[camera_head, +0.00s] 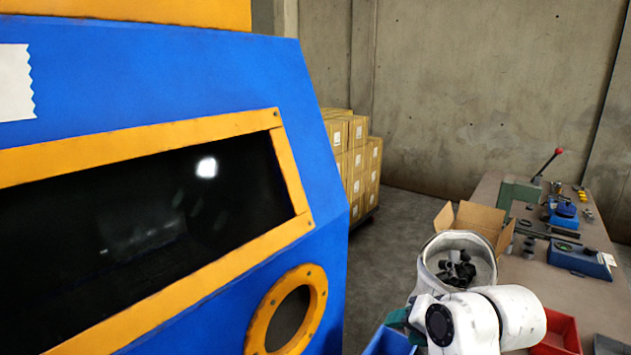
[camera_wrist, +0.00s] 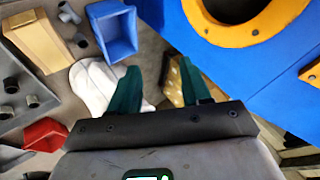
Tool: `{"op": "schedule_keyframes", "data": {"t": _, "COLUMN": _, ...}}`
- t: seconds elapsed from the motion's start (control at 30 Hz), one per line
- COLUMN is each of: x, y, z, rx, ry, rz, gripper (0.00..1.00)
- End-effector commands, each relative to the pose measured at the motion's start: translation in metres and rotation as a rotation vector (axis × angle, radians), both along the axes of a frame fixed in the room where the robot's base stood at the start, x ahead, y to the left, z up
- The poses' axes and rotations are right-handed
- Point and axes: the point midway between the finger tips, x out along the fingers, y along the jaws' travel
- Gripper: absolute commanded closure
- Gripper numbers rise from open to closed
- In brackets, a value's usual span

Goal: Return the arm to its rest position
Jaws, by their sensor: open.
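My gripper (camera_wrist: 159,68) is open in the wrist view, its two dark green fingers spread with nothing held between them. Beyond the fingers are the floor and part of the blue machine. In the head view my white arm is folded at the lower right, in front of the workbench (camera_head: 590,293). The fingertips cannot be made out clearly there.
The blue drum blaster (camera_head: 180,75) with its orange-ringed port (camera_head: 318,290) fills the left, close to my arm. A round white container (camera_head: 428,262) of black parts, a blue bin (camera_head: 388,343) and a red bin (camera_head: 563,328) stand around my arm.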

Motion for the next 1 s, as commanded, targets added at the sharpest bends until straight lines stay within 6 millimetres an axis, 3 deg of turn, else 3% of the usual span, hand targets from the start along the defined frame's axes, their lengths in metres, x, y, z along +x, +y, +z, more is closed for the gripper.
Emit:
{"op": "schedule_keyframes", "data": {"t": 0.03, "x": -0.021, "y": -0.011, "z": -0.03, "rx": -0.042, "ry": 0.034, "rz": 0.008, "gripper": 0.52}}
{"op": "schedule_keyframes", "data": {"t": 0.2, "x": -0.091, "y": -0.041, "z": -0.104, "rx": -0.176, "ry": 0.131, "rz": 0.059, "gripper": 0.52}}
{"op": "schedule_keyframes", "data": {"t": 0.37, "x": -0.167, "y": -0.065, "z": -0.159, "rx": -0.287, "ry": 0.231, "rz": 0.124, "gripper": 0.52}}
{"op": "schedule_keyframes", "data": {"t": 0.5, "x": -0.239, "y": -0.083, "z": -0.195, "rx": -0.372, "ry": 0.323, "rz": 0.194, "gripper": 0.52}}
{"op": "schedule_keyframes", "data": {"t": 0.7, "x": -0.331, "y": -0.1, "z": -0.222, "rx": -0.458, "ry": 0.442, "rz": 0.294, "gripper": 0.52}}
{"op": "schedule_keyframes", "data": {"t": 0.8, "x": -0.36, "y": -0.104, "z": -0.227, "rx": -0.482, "ry": 0.479, "rz": 0.331, "gripper": 0.52}}
{"op": "schedule_keyframes", "data": {"t": 1.0, "x": -0.382, "y": -0.107, "z": -0.229, "rx": -0.5, "ry": 0.507, "rz": 0.362, "gripper": 0.52}}
